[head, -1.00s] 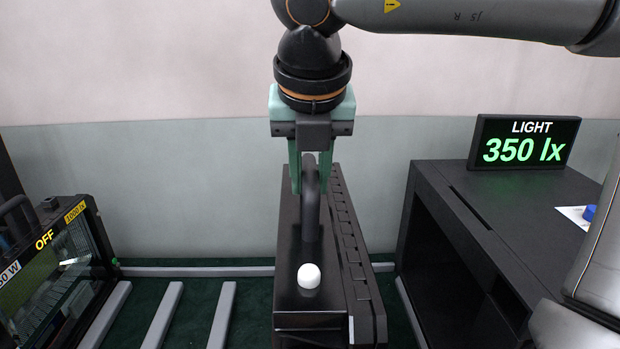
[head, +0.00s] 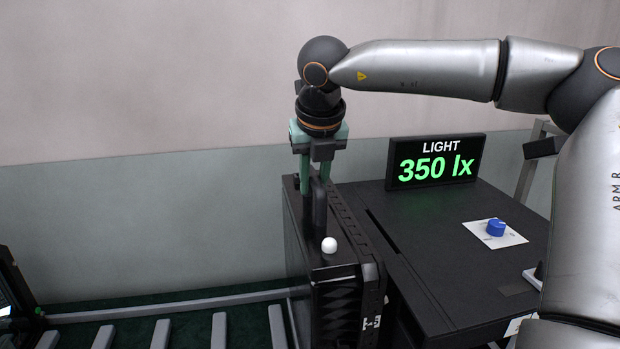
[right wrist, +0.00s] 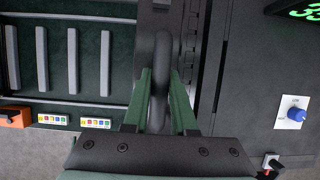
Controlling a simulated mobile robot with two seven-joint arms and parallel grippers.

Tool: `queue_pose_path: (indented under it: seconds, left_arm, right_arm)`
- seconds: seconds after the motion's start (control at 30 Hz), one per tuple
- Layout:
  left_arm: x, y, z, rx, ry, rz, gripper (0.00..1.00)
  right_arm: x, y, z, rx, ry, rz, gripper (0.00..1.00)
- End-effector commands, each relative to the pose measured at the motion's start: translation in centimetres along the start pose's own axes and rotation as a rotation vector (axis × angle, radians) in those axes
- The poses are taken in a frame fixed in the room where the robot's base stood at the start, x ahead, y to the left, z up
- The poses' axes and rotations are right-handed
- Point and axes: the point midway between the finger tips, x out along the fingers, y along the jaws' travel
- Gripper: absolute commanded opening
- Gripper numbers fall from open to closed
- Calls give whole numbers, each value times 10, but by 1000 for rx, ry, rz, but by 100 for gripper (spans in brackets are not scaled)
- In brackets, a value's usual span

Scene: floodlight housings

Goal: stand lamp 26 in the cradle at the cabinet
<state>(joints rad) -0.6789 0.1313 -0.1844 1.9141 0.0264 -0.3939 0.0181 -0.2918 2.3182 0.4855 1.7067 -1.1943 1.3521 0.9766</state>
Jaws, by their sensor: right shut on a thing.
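My right gripper (head: 318,185) is shut on the handle (head: 320,205) of a black floodlight housing (head: 335,285). The housing hangs upright below the gripper and has a white knob (head: 329,245) on top. Its number is not readable here. In the right wrist view, the green fingers of my right gripper (right wrist: 161,90) are on either side of the dark handle. The cabinet (head: 440,265) is the dark table-like body to the right of the housing. I cannot make out the cradle. My left gripper is not in view.
A light meter display (head: 436,161) reading 350 lx and a blue dial (head: 496,228) are on the cabinet top. Grey slats (head: 218,325) lie over the dark green floor at left. Another lamp (head: 15,300) stands at the far left edge.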

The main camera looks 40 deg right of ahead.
Motion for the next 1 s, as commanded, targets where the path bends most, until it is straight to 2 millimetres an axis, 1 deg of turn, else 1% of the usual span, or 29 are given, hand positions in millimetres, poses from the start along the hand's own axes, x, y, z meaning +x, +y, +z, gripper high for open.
queue_pose_path:
  seconds: [0.03,0.23,0.8,1.0]
  left_arm:
    - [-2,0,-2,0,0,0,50]
    - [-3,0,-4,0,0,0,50]
    - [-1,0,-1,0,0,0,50]
    - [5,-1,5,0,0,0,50]
  right_arm:
    - [-4,0,8,-2,-16,7,0]
    - [2,-4,14,-13,-19,4,0]
    - [0,-5,15,-14,-24,1,0]
    - [10,-4,11,-14,-21,1,0]
